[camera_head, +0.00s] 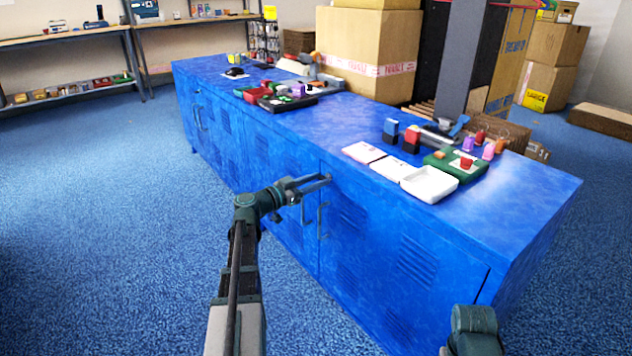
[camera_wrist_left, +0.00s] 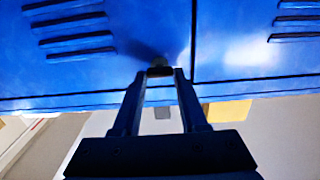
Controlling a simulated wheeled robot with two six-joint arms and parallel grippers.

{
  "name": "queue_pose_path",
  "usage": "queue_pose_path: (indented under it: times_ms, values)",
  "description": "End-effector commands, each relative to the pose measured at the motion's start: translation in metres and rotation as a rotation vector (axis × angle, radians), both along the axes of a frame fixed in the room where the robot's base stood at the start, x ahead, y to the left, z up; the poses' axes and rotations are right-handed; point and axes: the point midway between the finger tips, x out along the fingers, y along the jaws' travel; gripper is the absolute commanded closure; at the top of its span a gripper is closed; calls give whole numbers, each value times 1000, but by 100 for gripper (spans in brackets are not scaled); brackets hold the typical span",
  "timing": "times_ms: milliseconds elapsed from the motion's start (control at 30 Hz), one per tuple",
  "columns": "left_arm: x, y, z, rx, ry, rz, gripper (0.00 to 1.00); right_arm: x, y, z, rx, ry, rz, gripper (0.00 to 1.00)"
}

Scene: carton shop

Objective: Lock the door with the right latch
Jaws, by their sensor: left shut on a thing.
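The blue cabinet (camera_head: 400,235) stands across the middle of the head view, with several closed-looking doors. A vertical seam and a pair of bar handles (camera_head: 322,220) show below my left gripper (camera_head: 325,179). This gripper reaches the upper edge of the door front. In the left wrist view my left gripper (camera_wrist_left: 160,73) is shut on a small dark latch (camera_wrist_left: 159,64) on the blue front, beside the door seam (camera_wrist_left: 193,40). The fingertips hide most of the latch, so its angle cannot be told. Part of my right arm shows at the bottom right; its gripper is out of view.
On the cabinet top lie a white tray (camera_head: 429,184), a green tray (camera_head: 465,166), small colored blocks and tools, and a black tray (camera_head: 290,100) farther back. Cardboard boxes (camera_head: 365,55) stand behind. The blue floor (camera_head: 110,220) to the left is clear.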

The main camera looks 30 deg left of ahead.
Motion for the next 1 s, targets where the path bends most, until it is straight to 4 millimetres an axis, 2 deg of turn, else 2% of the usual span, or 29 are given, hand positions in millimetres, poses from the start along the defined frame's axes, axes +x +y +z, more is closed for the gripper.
queue_pose_path:
  times_ms: [33,100,467,667,1000]
  values:
    - [0,0,0,0,0,0,90,0,0,0,0,0,0,18]
    - [0,0,0,0,0,0,100,0,0,0,0,0,0,18]
    - [0,0,0,-45,19,-1,100,0,0,0,0,0,0,18]
    - [0,1,0,-164,68,-1,100,0,0,0,0,0,0,18]
    - [1,2,-1,-458,190,0,100,0,0,-1,0,0,0,18]
